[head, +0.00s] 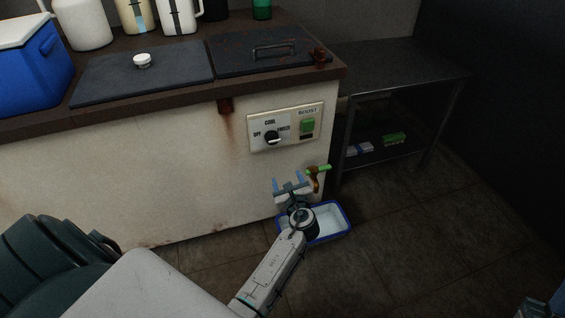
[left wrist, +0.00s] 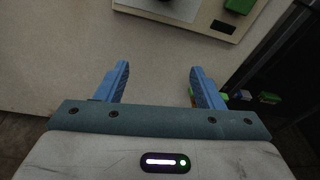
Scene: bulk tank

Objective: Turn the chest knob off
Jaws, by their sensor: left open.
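The black chest knob (head: 272,138) sits on a pale control panel (head: 254,137) on the chest's front (head: 170,180). Labels OFF, COOL and FREEZE lie to its left, above and right. A white mark shows low on the knob, but I cannot tell which label it points to. My left gripper (head: 288,181) is open and empty, below the panel and apart from the knob. In the left wrist view, the open blue fingers (left wrist: 160,68) point toward the chest front, with the panel (left wrist: 210,16) at the top edge. A small part of my right gripper (head: 543,304) shows at bottom right.
A green BOOST switch (head: 307,126) sits right of the knob. A brown tap with a green handle (head: 316,172) juts out beside my left gripper, above a blue-rimmed tray (head: 344,220). A blue cooler (head: 35,65) stands on top. A dark shelf (head: 400,75) stands right.

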